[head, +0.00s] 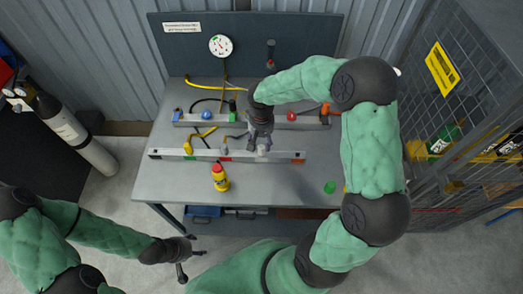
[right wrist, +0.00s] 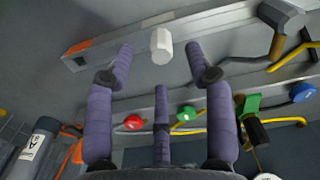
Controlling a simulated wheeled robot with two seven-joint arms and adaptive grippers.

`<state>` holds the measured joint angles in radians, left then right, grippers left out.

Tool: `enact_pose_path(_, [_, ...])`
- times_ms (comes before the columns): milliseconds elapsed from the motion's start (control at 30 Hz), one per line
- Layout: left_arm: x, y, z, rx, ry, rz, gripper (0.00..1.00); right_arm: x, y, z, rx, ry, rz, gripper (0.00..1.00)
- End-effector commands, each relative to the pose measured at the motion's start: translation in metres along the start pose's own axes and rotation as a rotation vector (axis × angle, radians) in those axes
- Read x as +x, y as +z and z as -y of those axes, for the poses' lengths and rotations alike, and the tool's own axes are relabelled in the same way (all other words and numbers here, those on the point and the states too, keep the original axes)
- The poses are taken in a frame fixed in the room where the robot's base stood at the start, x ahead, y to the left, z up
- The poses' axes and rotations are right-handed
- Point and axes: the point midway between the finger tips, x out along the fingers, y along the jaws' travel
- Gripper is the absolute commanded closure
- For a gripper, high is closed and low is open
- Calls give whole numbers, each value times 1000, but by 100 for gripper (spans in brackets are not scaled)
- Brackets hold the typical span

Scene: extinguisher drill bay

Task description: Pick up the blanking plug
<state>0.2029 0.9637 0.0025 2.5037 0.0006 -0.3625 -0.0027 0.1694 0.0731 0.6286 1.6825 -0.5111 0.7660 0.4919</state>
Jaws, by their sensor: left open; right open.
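A white faceted plug (right wrist: 161,45), which looks like the blanking plug, is at the front rail (head: 225,155) of the bench. My right gripper (head: 261,143) is over that rail, pointing down. In the right wrist view its purple fingers (right wrist: 160,72) are spread, with the white plug showing between and just beyond the tips. No finger is seen closed on it. In the head view the plug is small and partly hidden by the gripper. My left gripper (head: 184,262) is open and empty, in front of the bench at lower left.
A red-and-yellow object (head: 220,178) stands on the bench left of my right gripper. A rear rail (head: 222,119) carries coloured fittings and yellow and black hoses. A gauge (head: 220,45) is on the back panel. A mesh cage (head: 450,110) stands right; a gas cylinder (head: 75,135) stands left.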

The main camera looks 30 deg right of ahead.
Motion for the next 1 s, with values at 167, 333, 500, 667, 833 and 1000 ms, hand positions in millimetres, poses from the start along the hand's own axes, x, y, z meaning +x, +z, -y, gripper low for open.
enact_pose_path(167, [4,0,1,0,0,0,41,15,-1,0,1,-1,-1,46])
enact_pose_path(333, [8,-1,3,0,0,-1,41,30,-2,-1,1,-1,0,46])
enact_pose_path(500, [15,-1,5,0,0,-1,41,55,-4,-1,1,-1,2,46])
enact_pose_path(667, [16,-1,6,0,0,0,41,66,-5,-1,0,-1,-1,46])
enact_pose_path(833, [16,-1,6,0,0,-1,41,65,-5,-1,0,-1,-2,46])
enact_pose_path(1000, [16,-1,6,0,0,-1,41,65,-5,-1,0,-1,-2,91])
